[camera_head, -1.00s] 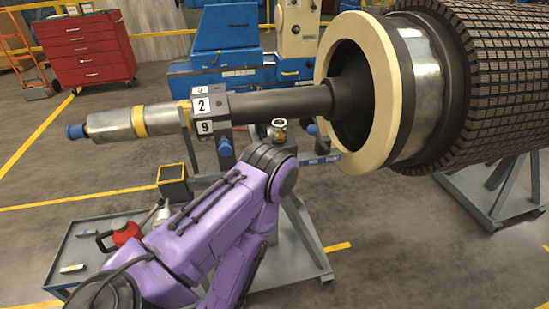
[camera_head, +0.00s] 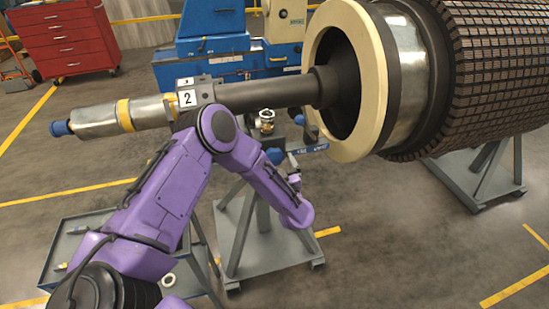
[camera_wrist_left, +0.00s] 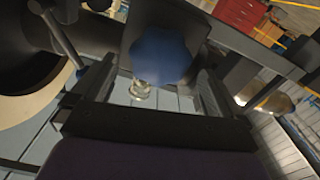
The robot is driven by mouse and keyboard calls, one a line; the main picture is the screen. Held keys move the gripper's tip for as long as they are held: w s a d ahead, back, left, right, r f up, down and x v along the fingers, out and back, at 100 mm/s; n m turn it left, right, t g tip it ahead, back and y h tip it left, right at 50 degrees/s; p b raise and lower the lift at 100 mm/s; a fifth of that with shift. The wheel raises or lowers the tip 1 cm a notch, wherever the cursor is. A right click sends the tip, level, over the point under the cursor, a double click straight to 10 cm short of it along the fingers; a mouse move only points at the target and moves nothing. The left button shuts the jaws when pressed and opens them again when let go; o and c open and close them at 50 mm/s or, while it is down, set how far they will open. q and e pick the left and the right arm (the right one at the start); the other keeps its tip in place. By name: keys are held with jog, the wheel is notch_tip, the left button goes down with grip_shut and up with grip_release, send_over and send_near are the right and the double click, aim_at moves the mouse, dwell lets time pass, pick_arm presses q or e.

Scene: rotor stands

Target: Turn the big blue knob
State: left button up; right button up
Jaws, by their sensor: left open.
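The big blue knob (camera_wrist_left: 160,55) shows in the left wrist view, in front of a dark block. My left gripper (camera_wrist_left: 154,78) is open there, with one finger on each side of the knob and a gap visible at both sides. I cannot tell whether either finger touches it. In the head view the numbered block (camera_head: 188,98) sits on the shaft, and my purple left arm covers the area under it. The fingers do not show clearly in the head view. My right gripper is not in view.
A large rotor (camera_head: 480,80) with a cream ring (camera_head: 318,50) lies at the right. A grey stand (camera_head: 235,240) stands under the shaft. A grey cart (camera_head: 60,250) is at lower left.

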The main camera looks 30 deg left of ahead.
pick_arm(q)
jog(key=shift+x, duration=1.25)
jog(key=shift+d, duration=0.1)
jog(key=c, duration=1.1)
jog(key=shift+o, duration=0.3)
jog(key=shift+f+n, duration=0.1)
jog(key=shift+n, duration=0.2)
jog(key=n+b, duration=0.2)
jog(key=n, duration=0.1)
jog(key=shift+f, duration=0.15)
jog(key=n+b, duration=0.3)
jog(key=n, duration=0.2)
jog(key=shift+s+f+n+b, duration=0.1)
jog(key=shift+n+b, duration=0.25)
jog(key=shift+n, duration=0.05)
jog(key=n+b, duration=0.4)
jog(key=n, duration=0.1)
jog(key=shift+f, duration=0.1)
jog(key=shift+n+b, duration=1)
jog(key=shift+n, duration=0.6)
